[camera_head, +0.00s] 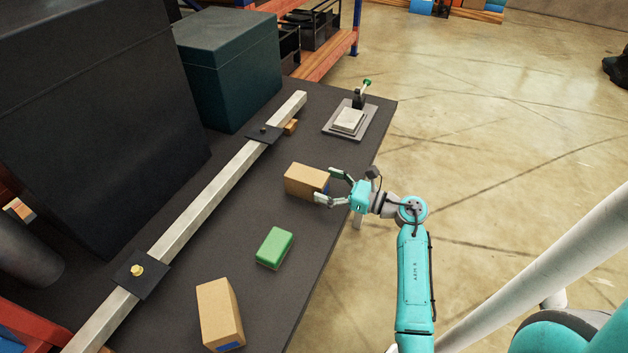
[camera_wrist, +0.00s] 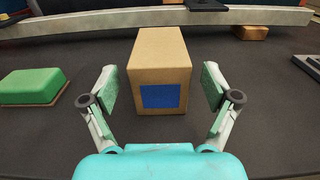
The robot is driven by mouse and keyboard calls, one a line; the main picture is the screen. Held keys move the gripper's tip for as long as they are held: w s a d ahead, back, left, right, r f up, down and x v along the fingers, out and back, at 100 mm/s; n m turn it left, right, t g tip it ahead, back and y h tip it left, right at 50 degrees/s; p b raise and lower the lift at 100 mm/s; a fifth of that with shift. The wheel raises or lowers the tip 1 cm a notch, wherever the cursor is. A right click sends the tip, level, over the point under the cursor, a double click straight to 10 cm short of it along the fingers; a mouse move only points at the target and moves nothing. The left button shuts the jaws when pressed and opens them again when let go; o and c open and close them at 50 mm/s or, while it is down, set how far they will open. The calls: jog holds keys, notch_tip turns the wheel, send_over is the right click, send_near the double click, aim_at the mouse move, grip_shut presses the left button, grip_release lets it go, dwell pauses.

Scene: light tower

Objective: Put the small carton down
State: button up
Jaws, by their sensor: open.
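A small tan carton (camera_head: 305,180) stands on the dark table near its right edge. In the wrist view the carton (camera_wrist: 158,65) shows a blue patch on the face toward me and rests on the table top. My gripper (camera_head: 328,187) is open at the carton's near end. In the wrist view my gripper (camera_wrist: 158,92) has one finger on each side of the carton, with a gap on both sides. A second, similar tan carton (camera_head: 218,312) with a blue patch stands at the table's near end. I cannot tell their sizes apart surely.
A green block (camera_head: 275,247) lies between the two cartons. A pale metal bar (camera_head: 200,212) runs along the table behind them. A plate with a toggle clamp (camera_head: 349,120) sits at the far right corner. Dark boxes (camera_head: 232,70) stand at the back. Bare table surrounds the carton.

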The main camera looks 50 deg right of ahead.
jog(key=v, duration=0.7)
jog(key=shift+s, duration=0.2)
